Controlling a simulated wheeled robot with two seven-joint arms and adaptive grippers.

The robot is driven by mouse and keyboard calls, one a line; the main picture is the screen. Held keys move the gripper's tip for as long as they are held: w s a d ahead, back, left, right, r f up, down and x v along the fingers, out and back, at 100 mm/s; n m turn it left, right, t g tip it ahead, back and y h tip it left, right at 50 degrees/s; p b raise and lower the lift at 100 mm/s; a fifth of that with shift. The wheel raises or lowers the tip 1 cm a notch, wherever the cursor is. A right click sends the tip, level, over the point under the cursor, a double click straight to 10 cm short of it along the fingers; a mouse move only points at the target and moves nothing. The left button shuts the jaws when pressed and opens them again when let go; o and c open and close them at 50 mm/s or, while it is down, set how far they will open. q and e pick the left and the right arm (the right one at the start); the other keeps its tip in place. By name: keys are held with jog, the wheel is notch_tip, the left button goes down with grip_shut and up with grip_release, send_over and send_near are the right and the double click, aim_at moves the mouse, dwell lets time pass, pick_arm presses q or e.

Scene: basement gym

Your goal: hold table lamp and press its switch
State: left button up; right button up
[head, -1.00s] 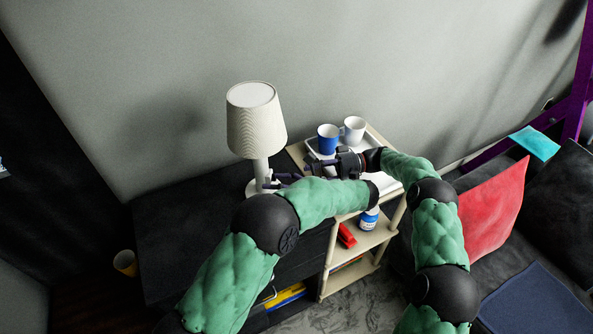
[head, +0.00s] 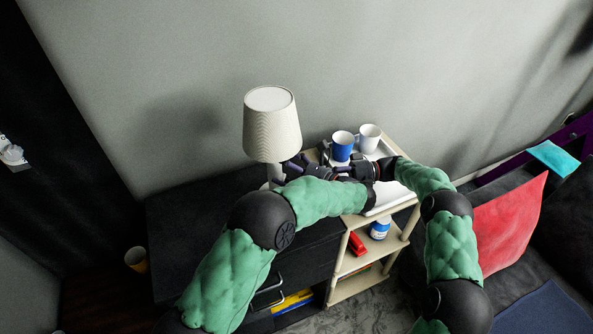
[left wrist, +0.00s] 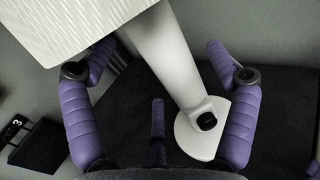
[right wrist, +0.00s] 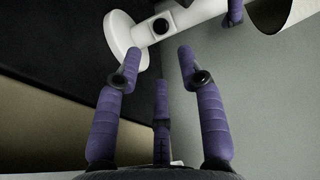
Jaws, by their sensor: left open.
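The table lamp (head: 271,128) stands upright on the black cabinet, with a pale ribbed shade. Its white stem (left wrist: 165,55) and round base show in the left wrist view, with a black round switch (left wrist: 206,121) low on the lamp. My left gripper (left wrist: 160,47) is open, its purple fingers on either side of the stem with visible gaps. My right gripper (right wrist: 158,53) is open and empty. The switch (right wrist: 160,25) shows just beyond its fingertips. In the head view the lamp's base is mostly hidden, and the two grippers overlap right of the stem.
The black cabinet top (head: 190,215) is clear left of the lamp. A red cushion (head: 507,226) lies on the sofa at right.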

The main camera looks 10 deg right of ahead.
pick_arm(q)
jog(key=shift+x, duration=1.15)
jog(key=shift+c, duration=0.3)
jog(key=c, duration=1.5)
grip_shut()
pick_arm(e)
jog(key=shift+c, duration=0.8)
grip_shut()
